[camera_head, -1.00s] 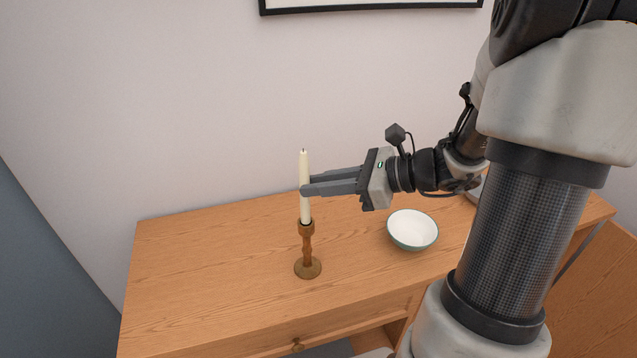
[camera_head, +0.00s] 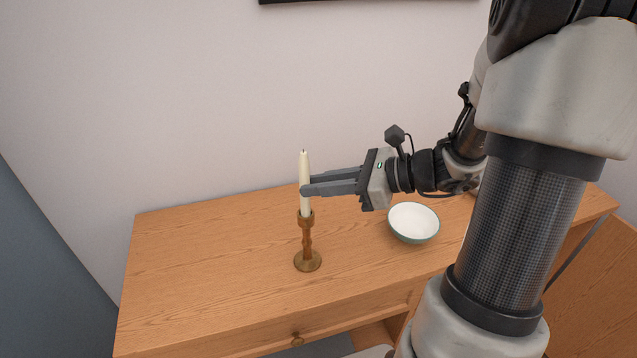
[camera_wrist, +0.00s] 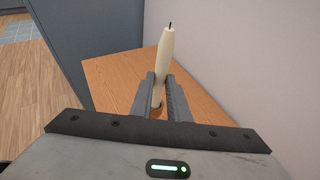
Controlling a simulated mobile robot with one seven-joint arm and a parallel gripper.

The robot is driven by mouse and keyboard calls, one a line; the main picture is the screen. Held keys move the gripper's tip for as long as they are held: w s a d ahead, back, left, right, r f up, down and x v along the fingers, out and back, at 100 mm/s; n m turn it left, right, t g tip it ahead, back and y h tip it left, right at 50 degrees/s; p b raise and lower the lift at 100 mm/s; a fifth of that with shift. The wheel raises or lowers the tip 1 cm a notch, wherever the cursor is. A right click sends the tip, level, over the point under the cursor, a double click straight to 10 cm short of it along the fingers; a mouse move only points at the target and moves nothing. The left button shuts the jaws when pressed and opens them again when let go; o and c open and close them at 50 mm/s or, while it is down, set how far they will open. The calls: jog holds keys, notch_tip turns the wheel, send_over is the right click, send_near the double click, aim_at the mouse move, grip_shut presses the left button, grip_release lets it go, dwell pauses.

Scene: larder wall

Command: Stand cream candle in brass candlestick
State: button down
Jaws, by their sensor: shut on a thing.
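The cream candle (camera_head: 305,170) is upright, with its wick at the top. My gripper (camera_head: 306,188) is shut on it around its middle, reaching in from the right. The brass candlestick (camera_head: 307,240) stands upright on the wooden top, directly below the candle. In the head view the candle's lower end meets the candlestick's cup; I cannot tell how deep it sits. In the wrist view the candle (camera_wrist: 164,62) rises between the two fingers (camera_wrist: 160,90), and its lower end and the candlestick are mostly hidden.
A white bowl with a green rim (camera_head: 414,222) stands on the wooden cabinet top (camera_head: 210,250), right of the candlestick and below my wrist. The top is clear to the left. A drawer knob (camera_head: 297,340) is at the front. The wall is behind.

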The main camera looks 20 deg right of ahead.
jog(key=c, duration=1.6)
grip_release()
jog(key=v, duration=1.7)
jog(key=shift+s+d, duration=0.15)
